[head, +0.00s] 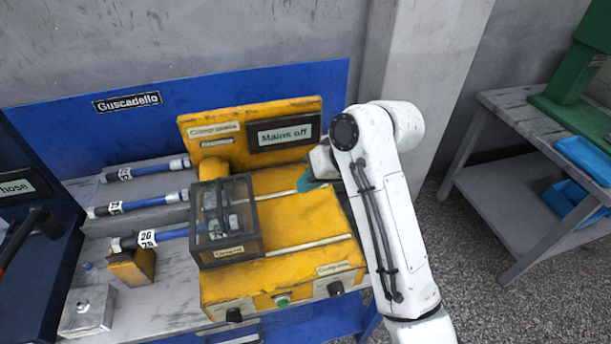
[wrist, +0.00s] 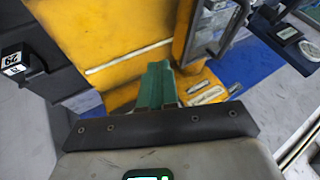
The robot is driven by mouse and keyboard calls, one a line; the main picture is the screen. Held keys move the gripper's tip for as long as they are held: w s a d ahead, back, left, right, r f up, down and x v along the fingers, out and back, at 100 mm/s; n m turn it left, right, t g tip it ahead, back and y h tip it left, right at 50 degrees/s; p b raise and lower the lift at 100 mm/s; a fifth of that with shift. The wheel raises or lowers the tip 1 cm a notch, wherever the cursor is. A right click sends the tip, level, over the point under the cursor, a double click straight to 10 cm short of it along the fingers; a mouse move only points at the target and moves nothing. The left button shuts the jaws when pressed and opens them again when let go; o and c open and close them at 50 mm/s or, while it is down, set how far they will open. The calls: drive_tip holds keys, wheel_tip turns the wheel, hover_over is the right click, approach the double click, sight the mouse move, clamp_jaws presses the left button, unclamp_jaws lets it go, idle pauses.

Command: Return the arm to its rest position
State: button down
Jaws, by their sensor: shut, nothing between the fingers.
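My white arm (head: 385,205) rises at the right of the yellow machine (head: 310,218) in the head view and bends over its right side. My gripper (head: 303,186), with teal fingers, is above the machine's top near the upper pale rod, to the right of the clear-covered box. In the wrist view my gripper's green fingers (wrist: 158,66) are together with nothing between them, over the yellow surface (wrist: 120,30). Part of the machine's right side is hidden behind my arm.
The "Mains off" panel (head: 284,132) stands upright behind the gripper. The dark-framed clear box (head: 228,222) stands on the machine. Several blue hoses (head: 145,204) lie at left. A grey workbench (head: 520,112) with blue trays (head: 583,158) stands at right, with open floor (head: 460,270) before it.

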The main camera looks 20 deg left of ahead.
drive_tip(key=shift+d+r, duration=0.1)
drive_tip(key=s+d+f+m, duration=0.1)
drive_tip(key=d+f, duration=0.2)
drive_tip(key=d, duration=0.1)
drive_tip(key=s+d+f, duration=0.2)
drive_tip(key=d+f, duration=0.2)
drive_tip(key=s+d+f+m+t+h, duration=0.1)
drive_tip(key=d+f, duration=0.2)
drive_tip(key=f, duration=0.1)
drive_tip(key=shift+s+d+f+m, duration=0.15)
drive_tip(key=shift+s+d+m, duration=0.15)
drive_tip(key=shift+d, duration=0.1)
drive_tip(key=s+d+f+m+h, duration=0.2)
drive_tip(key=s+d+f, duration=0.5)
drive_tip(key=d, duration=0.4)
drive_tip(key=s+d+f+m+h, duration=0.2)
drive_tip(key=s+d, duration=0.7)
drive_tip(key=s, duration=0.2)
drive_tip(key=s+d+f+m+h, duration=0.1)
drive_tip(key=s+d+m+h, duration=0.1)
drive_tip(key=s+d, duration=0.7)
drive_tip(key=shift+s+d+f+g+h, duration=0.3)
drive_tip(key=shift+s+d+f, duration=0.05)
drive_tip(key=shift+s, duration=0.85)
